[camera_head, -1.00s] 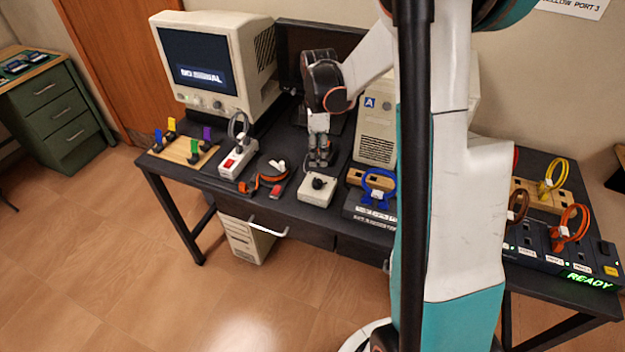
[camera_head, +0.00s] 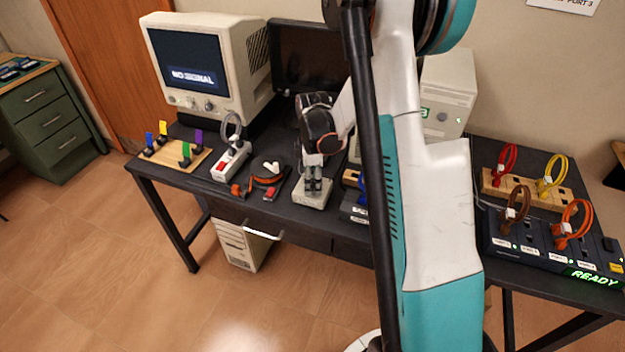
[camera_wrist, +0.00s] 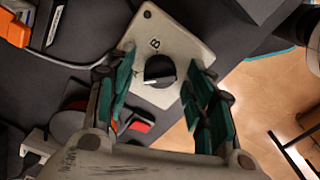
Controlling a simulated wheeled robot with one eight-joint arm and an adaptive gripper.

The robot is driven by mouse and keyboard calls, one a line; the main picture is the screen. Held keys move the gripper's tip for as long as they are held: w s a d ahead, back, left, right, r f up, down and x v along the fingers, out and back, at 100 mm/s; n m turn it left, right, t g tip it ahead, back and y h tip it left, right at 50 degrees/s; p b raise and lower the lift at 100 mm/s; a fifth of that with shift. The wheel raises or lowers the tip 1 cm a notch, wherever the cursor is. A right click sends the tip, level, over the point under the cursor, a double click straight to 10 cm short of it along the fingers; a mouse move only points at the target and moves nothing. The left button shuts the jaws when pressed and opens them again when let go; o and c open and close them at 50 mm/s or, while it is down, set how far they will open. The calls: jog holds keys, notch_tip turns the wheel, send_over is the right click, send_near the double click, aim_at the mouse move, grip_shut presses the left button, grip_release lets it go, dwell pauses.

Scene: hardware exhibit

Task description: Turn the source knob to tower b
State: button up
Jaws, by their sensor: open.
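The source knob (camera_wrist: 160,71) is a round black knob with a white pointer mark, on a small light-coloured box (camera_wrist: 184,34). A letter B is printed on the box beside the knob in the wrist view. The pointer mark faces left-down there, not squarely at the B. My gripper (camera_head: 313,186) is over the box. In the wrist view its open green-padded fingers (camera_wrist: 160,95) stand on both sides of the knob, apart from it.
A tower (camera_head: 447,95) stands back right. A port panel (camera_head: 550,255) with coloured cables is at right.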

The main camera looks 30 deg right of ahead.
jog(key=c, duration=1.1)
jog(key=m, duration=0.4)
jog(key=shift+b, duration=0.35)
jog(key=m, duration=0.4)
jog(key=shift+m, duration=0.3)
jog(key=m+b, duration=0.1)
jog(key=m, duration=0.3)
jog(key=shift+m, duration=0.3)
jog(key=m, duration=0.4)
jog(key=shift+m, duration=0.3)
